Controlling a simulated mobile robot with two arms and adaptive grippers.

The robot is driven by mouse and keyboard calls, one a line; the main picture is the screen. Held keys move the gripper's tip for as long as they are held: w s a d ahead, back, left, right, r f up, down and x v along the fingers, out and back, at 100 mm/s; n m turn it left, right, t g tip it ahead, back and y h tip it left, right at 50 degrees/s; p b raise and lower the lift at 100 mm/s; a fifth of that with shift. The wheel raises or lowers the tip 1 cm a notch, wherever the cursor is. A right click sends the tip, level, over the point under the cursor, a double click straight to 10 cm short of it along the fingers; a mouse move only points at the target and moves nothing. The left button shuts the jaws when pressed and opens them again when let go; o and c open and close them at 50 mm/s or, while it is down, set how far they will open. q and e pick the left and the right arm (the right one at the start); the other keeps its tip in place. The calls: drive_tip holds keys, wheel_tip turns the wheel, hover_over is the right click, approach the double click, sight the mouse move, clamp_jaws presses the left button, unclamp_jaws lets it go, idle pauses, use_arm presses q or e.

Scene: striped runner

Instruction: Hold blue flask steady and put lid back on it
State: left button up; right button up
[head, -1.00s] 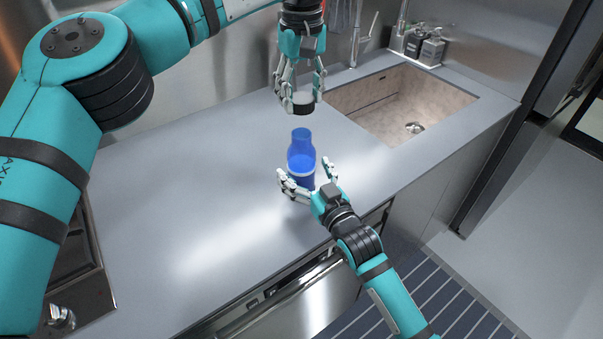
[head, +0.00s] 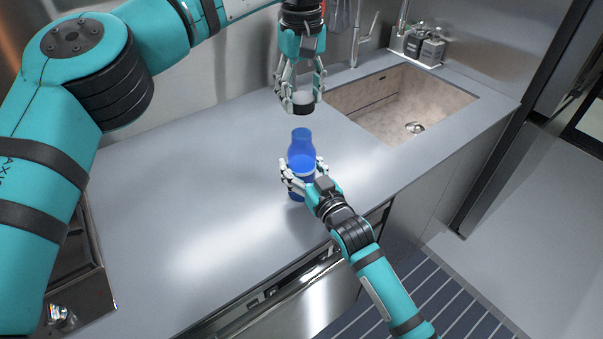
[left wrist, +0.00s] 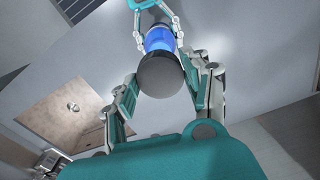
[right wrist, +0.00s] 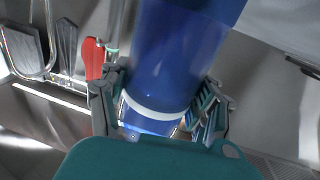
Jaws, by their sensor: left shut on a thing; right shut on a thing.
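The blue flask (head: 301,147) stands upright on the grey counter, with a pale band around its lower part. My right gripper (head: 304,178) is shut on the flask low on its body. The flask also fills the middle of the right wrist view (right wrist: 175,60), between the fingers (right wrist: 160,105). My left gripper (head: 302,95) is above the flask, shut on the dark lid (head: 303,109). The lid shows as a dark disc between the fingers in the left wrist view (left wrist: 160,75). In the head view a gap separates lid and flask.
A sink (head: 400,105) with a faucet lies to the right of the flask. The counter (head: 190,200) is clear on the left. A striped runner (head: 440,290) lies on the floor.

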sight(303, 129)
drive_tip(key=c, duration=0.6)
use_arm(q)
wheel_tip(303, 129, down, 5)
idle(0.4)
drive_tip(key=shift+s+d+f, duration=0.1)
drive_tip(key=shift+s+f, duration=0.05)
drive_tip(key=shift+f, duration=0.75)
use_arm(e)
drive_tip(key=shift+c, duration=0.2)
use_arm(q)
drive_tip(key=shift+s+f, duration=0.1)
drive_tip(key=shift+f, duration=0.45)
use_arm(e)
clamp_jaws()
